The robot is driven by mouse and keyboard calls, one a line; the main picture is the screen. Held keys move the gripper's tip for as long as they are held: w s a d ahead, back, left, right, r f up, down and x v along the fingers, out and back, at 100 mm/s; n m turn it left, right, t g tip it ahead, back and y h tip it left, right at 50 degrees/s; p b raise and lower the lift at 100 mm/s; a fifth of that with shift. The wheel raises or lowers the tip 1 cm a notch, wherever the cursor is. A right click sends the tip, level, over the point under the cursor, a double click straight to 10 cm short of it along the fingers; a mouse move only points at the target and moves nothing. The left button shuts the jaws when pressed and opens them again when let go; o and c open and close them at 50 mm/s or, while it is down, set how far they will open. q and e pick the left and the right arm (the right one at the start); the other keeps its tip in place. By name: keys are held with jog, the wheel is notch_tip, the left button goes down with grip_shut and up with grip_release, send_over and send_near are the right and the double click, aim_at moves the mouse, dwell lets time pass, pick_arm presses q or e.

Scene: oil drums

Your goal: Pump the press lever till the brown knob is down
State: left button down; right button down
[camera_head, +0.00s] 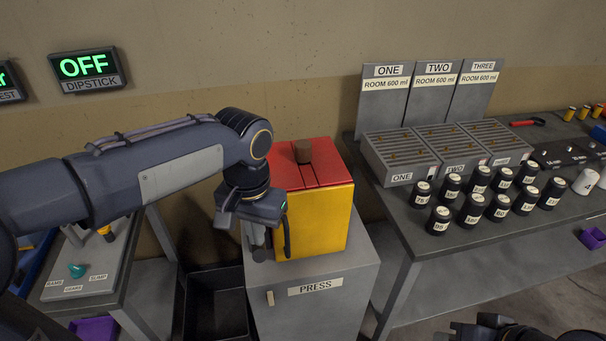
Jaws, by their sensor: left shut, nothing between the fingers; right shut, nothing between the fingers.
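The press (330,289) is a grey cabinet with a yellow box (325,222) and a red top (328,174) on it. The brown knob (304,152) stands up above the slot in the red top. My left gripper (262,240) points down in front of the yellow box's left side, shut with nothing held. A small tan piece (270,298) shows on the cabinet front, left of the PRESS label; I cannot tell if it is the lever. My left gripper and arm hide part of the press's left side. My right gripper (488,322) is at the bottom edge, shut and empty.
A grey table (451,248) on the right holds several labelled black canisters (472,210) and slotted racks (401,157). A black bin (217,305) stands left of the press. A side table (105,267) is at the left. A wall display (88,69) reads OFF, DIPSTICK.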

pick_arm(q)
notch_tip(320, 180, down, 14)
jog(key=s+b, duration=0.3)
jog(key=b, duration=0.8)
jog(key=shift+d+f, duration=0.25)
jog(key=shift+d, duration=0.15)
jog(key=w+r+p, duration=0.1)
jog(key=r+p, duration=0.3)
jog(key=r, duration=0.1)
jog(key=w+r+p, duration=0.1)
jog(key=r+p, duration=0.3)
jog(key=p, duration=0.1)
jog(key=w+r+p, duration=0.1)
jog(key=r+p, duration=0.3)
jog(key=r, duration=0.1)
jog(key=shift+a+r, duration=0.3)
jog(key=shift+a, duration=0.1)
jog(key=shift+f, duration=0.1)
